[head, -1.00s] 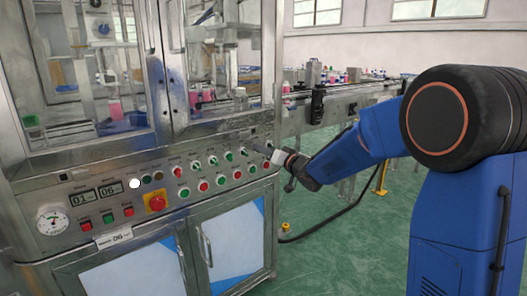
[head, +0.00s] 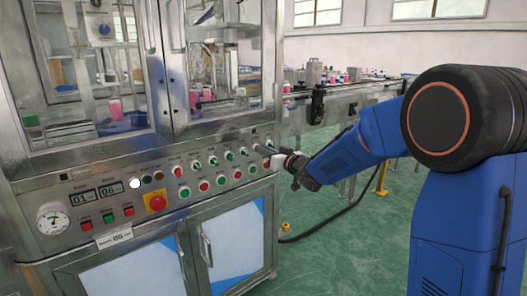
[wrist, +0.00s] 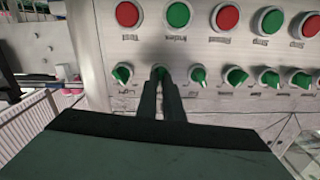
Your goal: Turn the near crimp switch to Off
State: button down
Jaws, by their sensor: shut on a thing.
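My gripper (wrist: 162,75) is shut on a green selector switch (wrist: 161,67) in the lower row of the wrist view, second from the left. The fingers cover most of this switch and its label, so I cannot read its name or pointer position. In the head view my gripper (head: 263,149) is at the right end of the machine's control panel (head: 222,168), touching its upper row of switches.
Other green switches (wrist: 198,76) stand close on both sides of the fingers. Red and green push buttons (wrist: 179,14) line the neighbouring row. Cabinet doors (head: 228,243) are below the panel. A conveyor (head: 345,98) with bottles runs behind my arm. Green floor (head: 330,255) is clear.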

jog(key=shift+s+a+n, duration=0.1)
jog(key=shift+n, duration=3.5)
jog(key=c, duration=1.9)
grip_release()
jog(key=shift+s, duration=0.1)
jog(key=v, duration=1.7)
jog(key=shift+s, duration=0.1)
